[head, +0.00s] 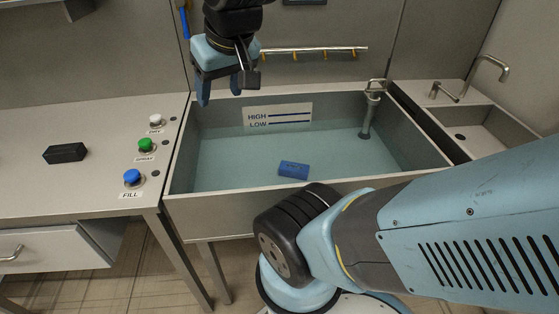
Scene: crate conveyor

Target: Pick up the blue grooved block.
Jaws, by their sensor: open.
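The blue grooved block (293,170) is in the water-filled basin (180,170), near the middle of its front part. It is small and dark blue; I cannot tell whether it floats or rests on the bottom. My gripper (222,92) is open and empty, pointing down above the back left part of the basin. It is apart from the block, up and to the left of it in the picture.
A black block (65,153) lies on the left counter. White (155,121), green (146,145) and blue (132,177) buttons stand beside the basin. A standpipe (367,120) rises at the back right. A second sink (470,130) is at right.

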